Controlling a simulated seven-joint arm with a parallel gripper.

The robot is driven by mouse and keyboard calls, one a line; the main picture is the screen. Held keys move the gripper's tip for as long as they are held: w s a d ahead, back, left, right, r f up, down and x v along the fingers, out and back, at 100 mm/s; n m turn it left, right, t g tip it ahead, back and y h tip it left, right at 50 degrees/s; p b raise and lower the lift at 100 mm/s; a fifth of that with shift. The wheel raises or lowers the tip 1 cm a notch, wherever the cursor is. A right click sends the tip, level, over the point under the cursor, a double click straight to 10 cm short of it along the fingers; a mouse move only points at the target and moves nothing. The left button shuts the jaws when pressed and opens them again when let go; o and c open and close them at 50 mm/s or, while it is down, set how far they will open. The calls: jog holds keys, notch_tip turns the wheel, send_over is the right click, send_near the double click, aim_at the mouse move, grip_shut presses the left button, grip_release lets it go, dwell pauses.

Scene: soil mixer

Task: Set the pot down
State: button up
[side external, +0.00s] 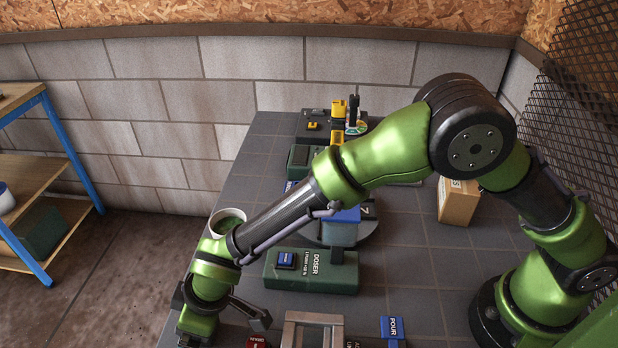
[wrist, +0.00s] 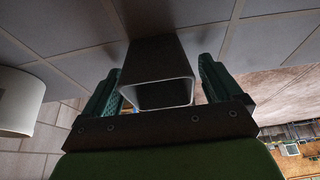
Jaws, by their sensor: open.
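The pot (wrist: 155,51) is a dark, square, tapered pot with a pale rim. In the wrist view its narrow base appears to rest on the grey tiled worktop, and its open rim faces the camera. My gripper (wrist: 158,82) is open around it, one green-padded finger on each side, with a visible gap at each side. In the side external view my gripper (side external: 218,316) is low at the worktop's left front, and I cannot make out the pot there.
A white round container (side external: 229,216) with green contents stands behind my wrist. The green doser box (side external: 335,272) with a blue button is to the right. A blue POUR button (side external: 392,328) and a grey frame (side external: 312,320) are at the front. A cardboard box (side external: 458,204) stands further right.

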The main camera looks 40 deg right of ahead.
jog(key=v, duration=1.1)
jog(key=w+d+r+m, duration=0.2)
jog(key=d+r+m, duration=0.1)
jog(key=d+r, duration=0.55)
jog(key=s+d+r+m+t, duration=0.1)
jog(key=s+d+r+m, duration=0.15)
jog(key=d, duration=0.85)
jog(key=s+d+r+m+t, duration=0.2)
jog(key=d+r+m, duration=0.15)
jog(key=d, duration=0.65)
jog(key=s+d+m+t+h, duration=0.1)
jog(key=s+d+m, duration=0.3)
jog(key=s+d, duration=0.3)
jog(key=shift+f, duration=0.5)
jog(key=shift+w, duration=0.1)
